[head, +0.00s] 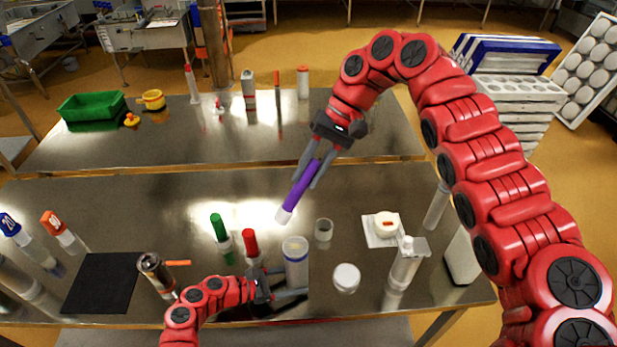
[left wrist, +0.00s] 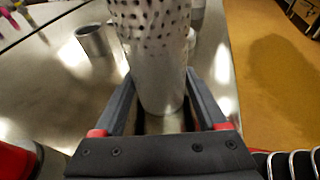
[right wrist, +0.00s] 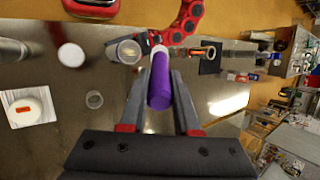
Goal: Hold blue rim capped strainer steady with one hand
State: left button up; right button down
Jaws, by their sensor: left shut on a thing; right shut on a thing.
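The blue rim capped strainer (head: 295,249) stands upright on the near steel table in the head view. My left gripper (head: 292,284) is shut around its lower part. In the left wrist view the strainer (left wrist: 152,70) is a pale perforated cylinder between the two fingers; its top is cut off there. My right gripper (head: 308,178) is shut on a purple stick (head: 301,189) with a white end, tilted down to the left above the table. The purple stick (right wrist: 160,82) also shows between the fingers in the right wrist view. The white end is apart from the strainer.
Red (head: 250,243) and green (head: 218,228) capped bottles stand left of the strainer. A small clear cup (head: 324,229), a white round lid (head: 346,277) and a white dispenser bottle (head: 405,264) stand to its right. A black mat (head: 102,282) lies at left.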

jog(key=shift+f, duration=0.15)
dwell(0.3)
jog(key=shift+x, duration=0.9)
